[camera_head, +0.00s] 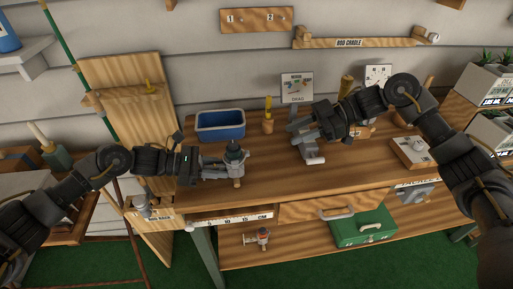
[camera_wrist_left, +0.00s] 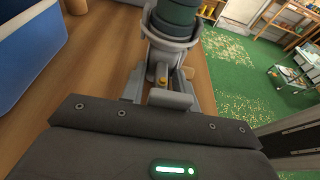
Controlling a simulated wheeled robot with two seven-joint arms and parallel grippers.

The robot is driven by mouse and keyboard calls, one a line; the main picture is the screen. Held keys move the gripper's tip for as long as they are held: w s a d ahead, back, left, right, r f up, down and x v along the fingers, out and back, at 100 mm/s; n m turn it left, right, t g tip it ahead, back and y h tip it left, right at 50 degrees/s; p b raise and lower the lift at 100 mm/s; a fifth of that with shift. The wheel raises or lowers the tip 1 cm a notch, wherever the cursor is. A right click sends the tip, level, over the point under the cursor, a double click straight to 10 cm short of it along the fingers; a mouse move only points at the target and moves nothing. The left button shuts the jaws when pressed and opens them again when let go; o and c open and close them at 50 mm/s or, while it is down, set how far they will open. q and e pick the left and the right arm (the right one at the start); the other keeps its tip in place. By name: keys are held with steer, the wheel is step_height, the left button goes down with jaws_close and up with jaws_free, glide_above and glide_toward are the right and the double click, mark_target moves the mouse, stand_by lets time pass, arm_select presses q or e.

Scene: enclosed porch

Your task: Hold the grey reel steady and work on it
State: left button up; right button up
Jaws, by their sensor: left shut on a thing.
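The grey reel (camera_head: 235,154) is above the left part of the wooden bench, with a dark spool on top. In the left wrist view its dark green spool (camera_wrist_left: 176,14) and grey frame (camera_wrist_left: 168,45) are close in front of my left gripper. My left gripper (camera_head: 217,167) is shut on the reel; the fingers partly hide its lower part. My right gripper (camera_head: 303,136) is right of the reel, over the bench, apart from it. Its grey fingers look spread. A small white piece (camera_head: 316,161) shows beside the lower finger; whether they touch is unclear.
A blue bin (camera_head: 220,124) stands behind the reel. A card marked DRAG (camera_head: 297,88) stands at the back. A wooden block with a white knob (camera_head: 412,151) is at right. A green box (camera_head: 363,228) sits on the lower shelf. The bench's front middle is clear.

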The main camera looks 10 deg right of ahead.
mark_target(248, 152)
steer(key=x, duration=1.2)
jaws_close()
